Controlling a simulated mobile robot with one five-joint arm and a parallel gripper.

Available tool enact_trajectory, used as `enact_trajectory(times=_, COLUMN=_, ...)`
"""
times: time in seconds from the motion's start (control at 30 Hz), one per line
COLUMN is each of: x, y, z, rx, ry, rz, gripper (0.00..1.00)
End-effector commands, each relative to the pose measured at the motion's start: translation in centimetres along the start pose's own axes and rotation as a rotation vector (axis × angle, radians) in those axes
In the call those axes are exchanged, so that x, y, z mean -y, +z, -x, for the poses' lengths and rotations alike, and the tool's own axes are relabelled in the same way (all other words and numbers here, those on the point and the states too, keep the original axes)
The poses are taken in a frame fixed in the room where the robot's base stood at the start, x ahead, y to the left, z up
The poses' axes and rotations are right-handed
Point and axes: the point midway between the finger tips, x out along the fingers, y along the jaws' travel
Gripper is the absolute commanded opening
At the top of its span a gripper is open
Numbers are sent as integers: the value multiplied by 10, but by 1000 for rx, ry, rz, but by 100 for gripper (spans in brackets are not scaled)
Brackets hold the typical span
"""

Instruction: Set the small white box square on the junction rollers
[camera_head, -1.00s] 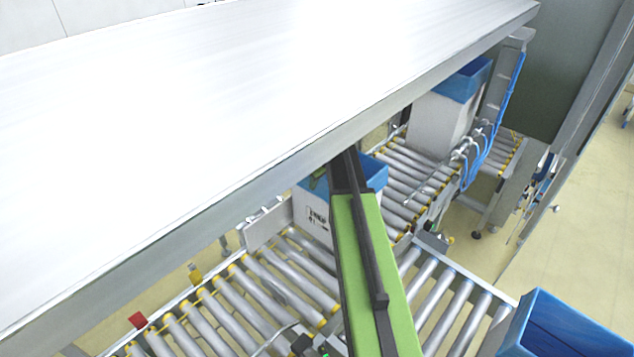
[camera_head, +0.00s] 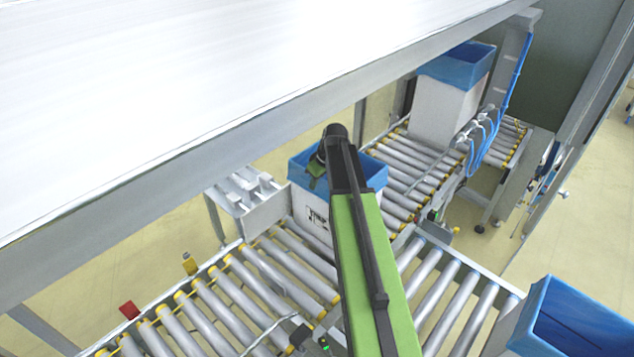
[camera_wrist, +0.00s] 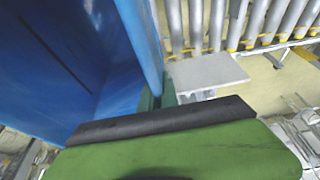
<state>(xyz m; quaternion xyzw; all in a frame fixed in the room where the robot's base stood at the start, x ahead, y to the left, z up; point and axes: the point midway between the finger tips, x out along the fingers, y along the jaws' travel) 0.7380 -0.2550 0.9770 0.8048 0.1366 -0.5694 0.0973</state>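The small white box (camera_head: 312,215) has a blue liner folded over its rim and printed marks on its front. In the head view it stands on the rollers at the centre, partly hidden by my arm. My gripper (camera_head: 316,172) is at the box's top, with a green part showing inside the opening. In the wrist view the blue liner (camera_wrist: 60,55) fills the left side. There my green fingertips (camera_wrist: 157,98) lie on either side of the blue rim, close to it. Whether they clamp it is not clear.
Junction rollers (camera_head: 290,262) spread in front of the box, with more rollers (camera_head: 435,285) to the right. A taller blue-lined white box (camera_head: 440,108) stands behind. Another blue-lined box (camera_head: 570,320) is at the lower right. A broad white surface (camera_head: 200,90) overhangs the upper left.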

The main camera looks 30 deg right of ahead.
Motion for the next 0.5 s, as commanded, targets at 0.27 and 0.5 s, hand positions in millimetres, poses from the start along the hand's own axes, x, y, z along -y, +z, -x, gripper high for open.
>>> enact_trajectory(times=0.27, x=0, y=1, z=-3, rx=0, ry=1, rz=0, gripper=0)
enact_trajectory(times=0.5, x=-1, y=3, z=-8, rx=0, ry=1, rz=0, gripper=0)
